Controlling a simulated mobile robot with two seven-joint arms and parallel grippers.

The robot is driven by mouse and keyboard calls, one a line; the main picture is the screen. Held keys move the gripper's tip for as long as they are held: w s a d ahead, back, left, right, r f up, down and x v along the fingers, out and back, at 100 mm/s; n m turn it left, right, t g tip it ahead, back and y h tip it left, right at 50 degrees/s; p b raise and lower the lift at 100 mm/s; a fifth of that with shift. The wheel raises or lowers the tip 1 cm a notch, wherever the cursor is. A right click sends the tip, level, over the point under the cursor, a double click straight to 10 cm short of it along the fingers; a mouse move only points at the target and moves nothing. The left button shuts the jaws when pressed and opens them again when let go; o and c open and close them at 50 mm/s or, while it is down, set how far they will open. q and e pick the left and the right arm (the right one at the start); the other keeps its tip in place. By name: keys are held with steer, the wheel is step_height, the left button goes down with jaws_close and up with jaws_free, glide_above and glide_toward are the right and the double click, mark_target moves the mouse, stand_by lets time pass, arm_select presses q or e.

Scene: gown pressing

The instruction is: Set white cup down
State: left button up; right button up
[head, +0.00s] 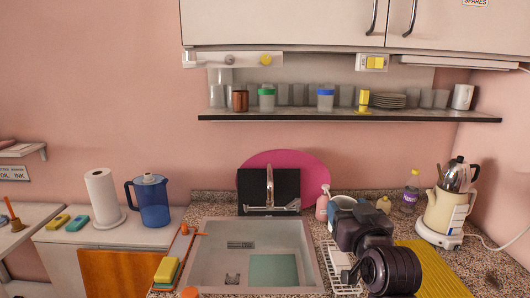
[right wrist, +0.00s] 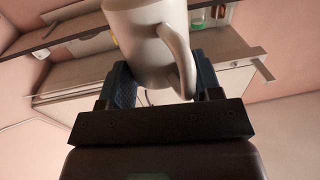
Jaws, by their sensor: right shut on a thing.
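The white cup (right wrist: 150,40) is between the two blue-grey fingers of my right gripper (right wrist: 163,78), which is shut on it. Its curved handle (right wrist: 185,60) shows on the right in the right wrist view. In the head view my right gripper (head: 344,212) is at the right of the sink, above the counter and largely hidden behind my own wrist. Only a small pale part of the cup (head: 342,201) seems to show there, and its underside is hidden. My left gripper is not in view.
The sink (head: 208,262) is left of my right arm, with a white wire rack (head: 335,262) beside it. A yellow ridged mat (head: 440,270), a kettle (head: 446,212) and bottles crowd the right counter. A wall shelf (head: 340,117) holds glasses, plates and a white mug (head: 462,97).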

steer(key=s+d+f+h, duration=0.1)
steer(key=s+f, duration=0.3)
steer(key=f, duration=0.4)
steer(key=s+d+f+m, duration=0.1)
steer(key=s+d+f, duration=0.1)
steer(key=s+f, duration=0.3)
step_height(320, 180, down, 4)
steer(key=shift+d+r+h+b, duration=0.1)
steer(key=shift+d+h+b, duration=0.3)
